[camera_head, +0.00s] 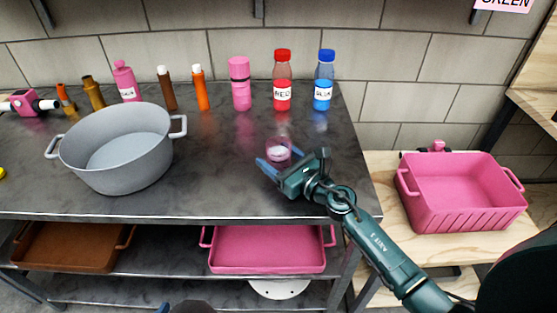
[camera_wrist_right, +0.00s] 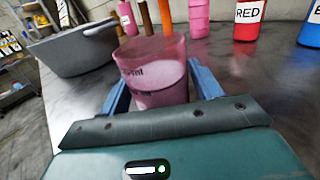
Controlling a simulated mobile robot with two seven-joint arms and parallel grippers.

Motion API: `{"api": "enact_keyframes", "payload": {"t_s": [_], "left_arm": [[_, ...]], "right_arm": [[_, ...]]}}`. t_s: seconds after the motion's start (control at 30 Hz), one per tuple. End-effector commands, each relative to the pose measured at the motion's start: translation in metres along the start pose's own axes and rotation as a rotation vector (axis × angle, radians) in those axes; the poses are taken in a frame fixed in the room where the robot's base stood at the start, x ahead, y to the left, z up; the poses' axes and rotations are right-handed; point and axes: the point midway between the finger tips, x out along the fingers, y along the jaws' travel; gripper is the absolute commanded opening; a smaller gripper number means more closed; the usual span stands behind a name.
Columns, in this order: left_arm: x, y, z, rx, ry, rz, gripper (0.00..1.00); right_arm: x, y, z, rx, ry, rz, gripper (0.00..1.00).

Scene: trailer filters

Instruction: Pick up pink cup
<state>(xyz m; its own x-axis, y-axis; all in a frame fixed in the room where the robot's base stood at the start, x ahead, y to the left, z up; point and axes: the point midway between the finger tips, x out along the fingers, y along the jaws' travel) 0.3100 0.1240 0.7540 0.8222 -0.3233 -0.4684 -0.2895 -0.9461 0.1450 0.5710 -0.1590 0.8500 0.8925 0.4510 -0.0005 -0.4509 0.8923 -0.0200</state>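The pink cup (camera_head: 278,151) is a small, see-through measuring cup standing upright near the right part of the dark metal table (camera_head: 225,175). My right gripper (camera_head: 290,163) is low over the table, reaching in from the right. In the right wrist view, the pink cup (camera_wrist_right: 155,72) stands between the two blue fingers of my right gripper (camera_wrist_right: 160,85). The fingers are apart, one on each side; contact with the cup cannot be told. A small blue piece at the bottom edge of the head view may be my left gripper (camera_head: 163,308); its fingers cannot be made out.
A grey pot (camera_head: 118,150) stands at left. Along the back are a pink bottle (camera_head: 240,83), a red bottle (camera_head: 282,80), a blue bottle (camera_head: 324,80) and several others. A pink bin (camera_head: 460,205) stands on the wooden bench at right. Pink (camera_head: 268,265) and brown trays (camera_head: 65,262) sit below.

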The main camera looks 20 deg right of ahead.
Motion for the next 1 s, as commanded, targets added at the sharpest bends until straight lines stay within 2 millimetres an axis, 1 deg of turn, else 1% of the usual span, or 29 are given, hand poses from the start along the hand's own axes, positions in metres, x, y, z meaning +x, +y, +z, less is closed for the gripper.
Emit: {"api": "enact_keyframes", "payload": {"t_s": [0.03,0.4,0.47,0.77,1.0], "left_arm": [[0.0,0.0,0.0,0.001,0.0,0.0,0.34],[0.0,0.0,0.0,0.002,0.0,0.001,0.34],[0.0,0.0,0.0,0.002,0.0,0.001,0.34],[-0.001,0.0,-0.002,0.003,0.001,0.0,0.34],[-0.004,0.0,-0.009,0.013,0.001,-0.004,0.34]], "right_arm": [[0.0,0.0,0.0,0.0,0.0,0.0,0.6],[0.0,0.0,0.0,0.0,0.0,0.0,0.29],[0.0,0.0,0.001,0.0,-0.001,0.0,0.25],[0.0,0.0,0.002,0.0,-0.001,0.0,0.25],[0.0,-0.001,0.013,-0.002,-0.002,0.0,0.25]]}}
